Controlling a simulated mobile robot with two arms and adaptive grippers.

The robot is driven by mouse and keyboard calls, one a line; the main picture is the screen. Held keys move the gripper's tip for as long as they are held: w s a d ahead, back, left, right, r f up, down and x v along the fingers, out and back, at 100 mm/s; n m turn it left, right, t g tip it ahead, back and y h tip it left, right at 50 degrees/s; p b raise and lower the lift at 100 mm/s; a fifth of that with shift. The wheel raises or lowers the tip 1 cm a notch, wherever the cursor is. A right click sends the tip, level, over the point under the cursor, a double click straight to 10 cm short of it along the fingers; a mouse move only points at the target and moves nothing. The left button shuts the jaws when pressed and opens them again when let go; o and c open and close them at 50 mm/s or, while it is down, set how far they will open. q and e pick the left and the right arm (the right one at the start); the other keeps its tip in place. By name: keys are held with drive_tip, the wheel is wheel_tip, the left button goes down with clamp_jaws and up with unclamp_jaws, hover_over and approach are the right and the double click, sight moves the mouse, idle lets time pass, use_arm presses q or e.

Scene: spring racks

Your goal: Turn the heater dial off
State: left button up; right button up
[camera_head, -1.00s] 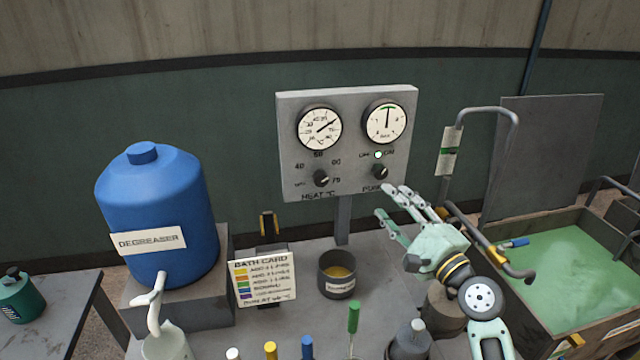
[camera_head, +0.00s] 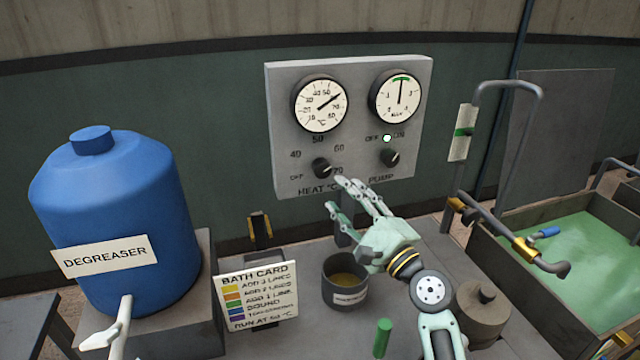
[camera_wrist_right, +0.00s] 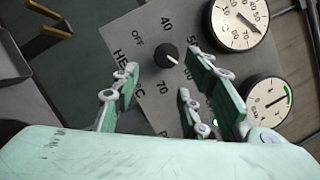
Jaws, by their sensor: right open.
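The heater dial (camera_head: 321,168) is a black knob above the HEAT °C label on the grey control panel (camera_head: 285,120). OFF lies at its left, and 40, 50, 60 and 70 run around it. Its pale mark points to the right, towards the 60–70 side; which number exactly I cannot tell. My right gripper (camera_head: 345,194) is open and empty, just below and right of the dial, its fingers towards the panel. In the right wrist view the dial (camera_wrist_right: 167,55) shows ahead, between the open fingers (camera_wrist_right: 160,80) and apart from them.
The pump dial (camera_head: 389,157) is right of the heater dial, below two gauges. Below are a dark pot (camera_head: 345,296) and a bath card (camera_head: 258,297). A blue degreaser drum (camera_head: 120,210) stands left, a green bath (camera_head: 590,250) right.

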sight(323, 175)
drive_tip(key=b+x, duration=0.1)
drive_tip(key=x, duration=0.6)
drive_tip(key=shift+w, duration=0.1)
drive_tip(key=shift+r, duration=0.15)
drive_tip(key=shift+c, duration=0.3)
drive_tip(key=shift+f, duration=0.2)
drive_tip(key=c, duration=0.9)
